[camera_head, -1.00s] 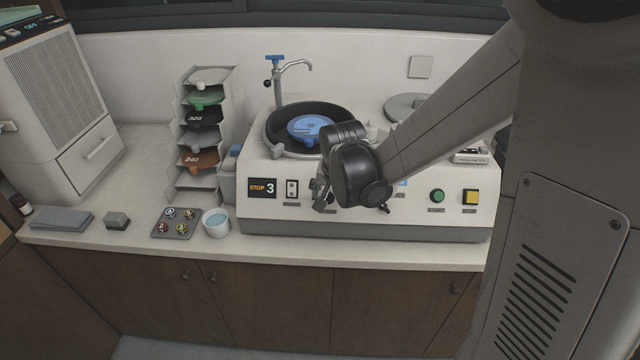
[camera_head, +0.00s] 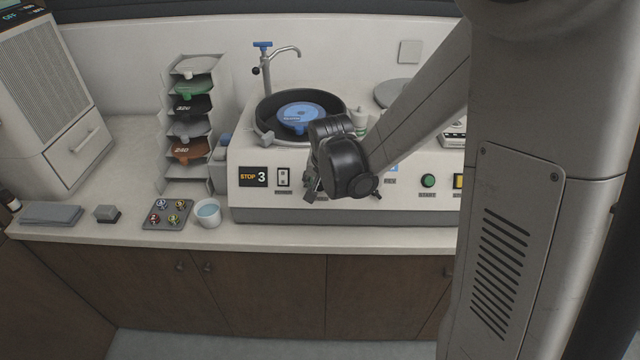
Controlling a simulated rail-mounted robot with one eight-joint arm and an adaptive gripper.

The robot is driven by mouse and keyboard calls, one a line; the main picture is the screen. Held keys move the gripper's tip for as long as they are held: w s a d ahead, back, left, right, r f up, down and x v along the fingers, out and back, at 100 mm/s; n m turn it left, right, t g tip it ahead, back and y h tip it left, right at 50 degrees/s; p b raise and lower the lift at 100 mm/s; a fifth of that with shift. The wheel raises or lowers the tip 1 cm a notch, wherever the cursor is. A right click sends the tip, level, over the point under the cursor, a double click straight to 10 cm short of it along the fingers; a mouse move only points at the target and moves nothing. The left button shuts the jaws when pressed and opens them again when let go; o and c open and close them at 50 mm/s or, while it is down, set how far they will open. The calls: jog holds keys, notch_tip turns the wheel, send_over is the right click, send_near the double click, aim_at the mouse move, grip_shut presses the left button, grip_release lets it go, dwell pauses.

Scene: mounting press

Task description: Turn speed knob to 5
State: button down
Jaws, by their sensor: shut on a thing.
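The polishing machine (camera_head: 400,205) stands on the counter, with its control panel facing me. Its display (camera_head: 253,177) reads "STOP 3". A rocker switch (camera_head: 283,177) sits to the right of the display. My gripper (camera_head: 312,187) is at the panel front, just right of that switch. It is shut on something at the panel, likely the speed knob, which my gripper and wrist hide. The knob's pointer and scale cannot be seen. A green start button (camera_head: 428,181) shows to the right of my wrist.
A blue disc (camera_head: 301,116) lies in the machine's dark bowl, below a tap (camera_head: 284,52). A rack of discs (camera_head: 190,125), a cup (camera_head: 207,213), a small tray (camera_head: 167,214) and a grey cloth (camera_head: 51,214) stand to the left.

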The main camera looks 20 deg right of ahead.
jog(key=c, duration=2.5)
grip_release()
jog(key=shift+m+b, duration=0.3)
jog(key=shift+b, duration=0.05)
jog(key=m+b, duration=0.1)
jog(key=m+t+y+b, duration=0.1)
jog(key=shift+s+d+f+b, duration=0.1)
jog(key=shift+d+f+b, duration=0.1)
jog(key=shift+b, duration=0.15)
jog(key=m+t+y+b, duration=0.1)
jog(key=m+b, duration=0.1)
jog(key=m+t+y+b, duration=0.1)
jog(key=m+b, duration=0.1)
jog(key=shift+f+b, duration=0.1)
jog(key=shift+b, duration=0.25)
jog(key=m+t+b, duration=0.1)
jog(key=m+b, duration=0.1)
jog(key=m+t+y+b, duration=0.1)
jog(key=m+b, duration=0.1)
jog(key=m, duration=0.1)
jog(key=shift+s+t, duration=0.15)
jog(key=shift+t, duration=0.25)
jog(key=shift+m+t+b, duration=0.9)
jog(key=shift+m+b, duration=0.55)
jog(key=shift+m, duration=0.45)
grip_shut()
jog(key=o, duration=1.1)
grip_release()
jog(key=shift+o, duration=0.2)
